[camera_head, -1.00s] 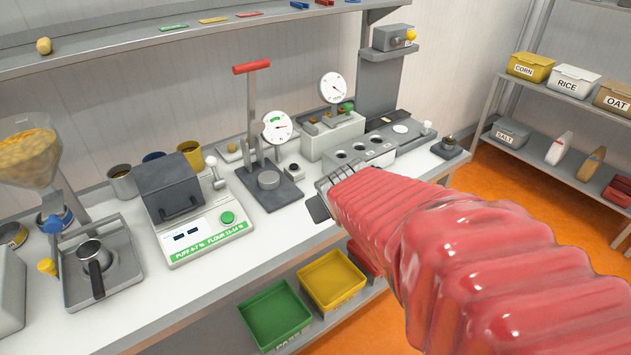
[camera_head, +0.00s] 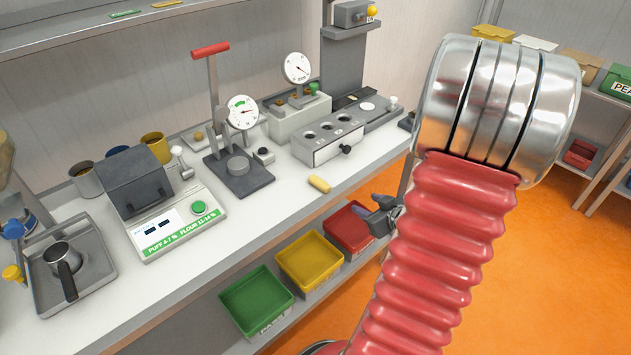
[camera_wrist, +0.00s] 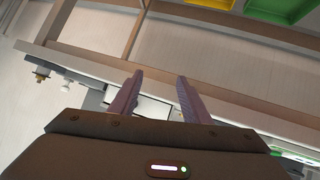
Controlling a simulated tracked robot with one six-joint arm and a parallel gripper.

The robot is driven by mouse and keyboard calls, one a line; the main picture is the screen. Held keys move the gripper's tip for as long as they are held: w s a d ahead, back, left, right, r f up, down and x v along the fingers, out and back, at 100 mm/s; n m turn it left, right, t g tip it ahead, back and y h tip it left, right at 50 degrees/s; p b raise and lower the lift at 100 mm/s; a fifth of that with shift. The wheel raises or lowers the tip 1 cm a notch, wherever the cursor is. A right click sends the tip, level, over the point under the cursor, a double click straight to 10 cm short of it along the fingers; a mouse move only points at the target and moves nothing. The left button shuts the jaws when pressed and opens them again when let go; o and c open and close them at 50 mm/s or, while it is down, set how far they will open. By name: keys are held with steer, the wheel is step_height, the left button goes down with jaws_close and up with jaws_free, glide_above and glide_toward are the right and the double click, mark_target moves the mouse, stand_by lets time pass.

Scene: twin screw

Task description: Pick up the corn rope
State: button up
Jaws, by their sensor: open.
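A short yellow rod, which looks like the corn rope (camera_head: 319,184), lies on the white counter in front of the grey block with round holes. My gripper (camera_head: 376,213) is in front of the counter's front edge, to the right of the rod and apart from it. Its dark purple fingers are open and empty. In the wrist view my gripper's two fingers (camera_wrist: 160,76) stand apart with nothing between them. I cannot make out the rod in the wrist view.
The holed block (camera_head: 327,140) has a dark knob facing the rod. A lever press (camera_head: 239,167) and a scale-like machine (camera_head: 178,222) stand to the left. Green (camera_head: 257,303), yellow (camera_head: 310,262) and red (camera_head: 350,228) trays sit below the counter edge.

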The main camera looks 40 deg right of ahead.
steer(key=a+r+n+t+y, duration=0.1)
steer(key=a+r+t+y, duration=0.3)
steer(key=a+t, duration=0.1)
steer(key=shift+s+a+r+t, duration=0.2)
steer(key=shift+a+r+t, duration=0.1)
steer(key=shift+a+r, duration=0.15)
glide_toward(315, 180)
steer(key=shift+w+f, duration=0.1)
steer(key=shift+w, duration=1.4)
steer(key=shift+w+f, duration=0.2)
steer(key=shift+w, duration=1.1)
steer(key=shift+w+f, duration=0.25)
steer(key=shift+w, duration=1)
steer(key=shift+c, duration=0.5)
steer(key=c, duration=0.8)
